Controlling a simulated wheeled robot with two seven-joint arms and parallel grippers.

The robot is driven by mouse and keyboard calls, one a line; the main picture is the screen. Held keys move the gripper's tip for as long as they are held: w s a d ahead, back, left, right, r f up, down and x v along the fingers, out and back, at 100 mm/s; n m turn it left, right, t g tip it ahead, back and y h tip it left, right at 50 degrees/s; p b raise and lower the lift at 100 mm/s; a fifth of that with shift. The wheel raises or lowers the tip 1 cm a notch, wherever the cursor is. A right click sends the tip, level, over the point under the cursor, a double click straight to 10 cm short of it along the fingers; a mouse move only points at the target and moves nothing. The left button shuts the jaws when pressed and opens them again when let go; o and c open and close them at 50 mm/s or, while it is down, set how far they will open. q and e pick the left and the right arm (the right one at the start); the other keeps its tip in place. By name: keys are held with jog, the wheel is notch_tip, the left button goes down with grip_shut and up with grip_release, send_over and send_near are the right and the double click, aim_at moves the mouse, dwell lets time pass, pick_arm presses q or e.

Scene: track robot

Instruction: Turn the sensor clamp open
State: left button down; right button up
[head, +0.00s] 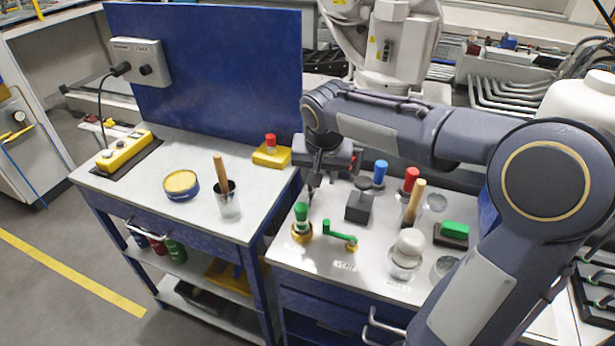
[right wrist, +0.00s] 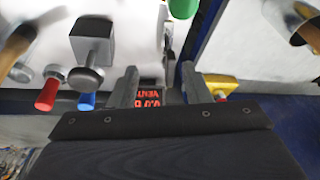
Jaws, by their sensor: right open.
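A dark grey block with a round grey knob (head: 358,206) stands on the right-hand cart top. It looks like the sensor clamp, though I cannot be sure. It also shows in the right wrist view (right wrist: 92,45), left of the fingers, with its knob on a short stem pointing down the picture. My right gripper (head: 313,190) is above the cart's left part, left of the block and apart from it. Its two fingers (right wrist: 158,90) are open with nothing gripped. A small display with red characters shows between and beyond them. My left gripper is not in view.
A green-topped brass fitting (head: 302,222) and a green-handled valve (head: 340,236) stand in front of the block. Blue (head: 379,172) and red (head: 411,179) handles stand behind it. A wooden-handled brush (head: 415,202), a white-topped jar (head: 406,250) and a green-topped block (head: 454,231) crowd the right.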

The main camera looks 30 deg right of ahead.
aim_at(311, 194)
jog(key=shift+m+h, duration=0.5)
jog(key=shift+h, duration=0.3)
jog(key=w, duration=0.4)
jog(key=shift+w+d+f, duration=0.2)
jog(key=shift+w+f, duration=0.05)
jog(key=shift+w, duration=0.05)
jog(key=x, duration=0.7)
jog(key=shift+f, duration=0.15)
grip_shut()
